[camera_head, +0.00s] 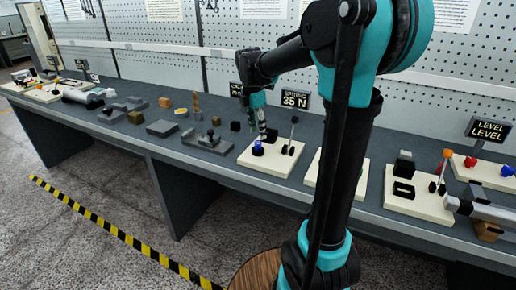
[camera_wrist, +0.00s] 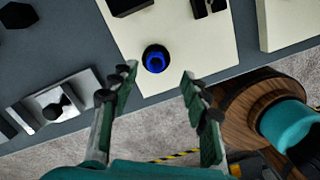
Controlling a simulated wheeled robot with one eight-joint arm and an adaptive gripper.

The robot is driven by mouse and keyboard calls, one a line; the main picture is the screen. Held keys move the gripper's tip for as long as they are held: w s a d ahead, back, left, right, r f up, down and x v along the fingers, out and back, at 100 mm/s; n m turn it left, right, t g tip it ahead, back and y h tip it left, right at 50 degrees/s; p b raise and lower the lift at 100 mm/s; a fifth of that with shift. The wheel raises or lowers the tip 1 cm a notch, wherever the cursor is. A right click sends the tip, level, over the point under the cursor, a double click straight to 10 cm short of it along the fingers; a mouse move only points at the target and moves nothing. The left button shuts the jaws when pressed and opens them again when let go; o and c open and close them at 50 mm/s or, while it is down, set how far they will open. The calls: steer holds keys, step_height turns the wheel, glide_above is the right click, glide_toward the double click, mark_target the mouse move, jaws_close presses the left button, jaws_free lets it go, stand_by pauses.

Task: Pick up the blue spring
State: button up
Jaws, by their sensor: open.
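The blue spring (camera_head: 257,149) stands on a cream board (camera_head: 271,161) on the long grey bench. In the wrist view the blue spring (camera_wrist: 155,60) shows from above as a blue ring in a dark round rim, near the front edge of the board (camera_wrist: 205,60). My gripper (camera_wrist: 158,71) is open and empty, with one finger on each side of the spring in that picture. In the head view my gripper (camera_head: 262,128) is just above and behind the spring. The frames do not show how large the gap in height is.
A dark lever (camera_head: 292,134) stands at the right of the board. A grey block with a knob (camera_head: 208,141) lies to the left. The sign "35 N" (camera_head: 295,100) stands behind. Other cream boards (camera_head: 410,195) line the bench to the right.

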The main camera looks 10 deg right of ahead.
mark_target(258, 141)
steer(key=shift+w+d+f, duration=0.1)
steer(key=shift+w+f, duration=0.05)
steer(key=shift+f, duration=1.35)
steer(key=shift+w+f, duration=0.15)
steer(key=shift+f, duration=1.35)
steer(key=c, duration=1)
steer(key=shift+r, duration=0.1)
steer(key=shift+c, duration=0.3)
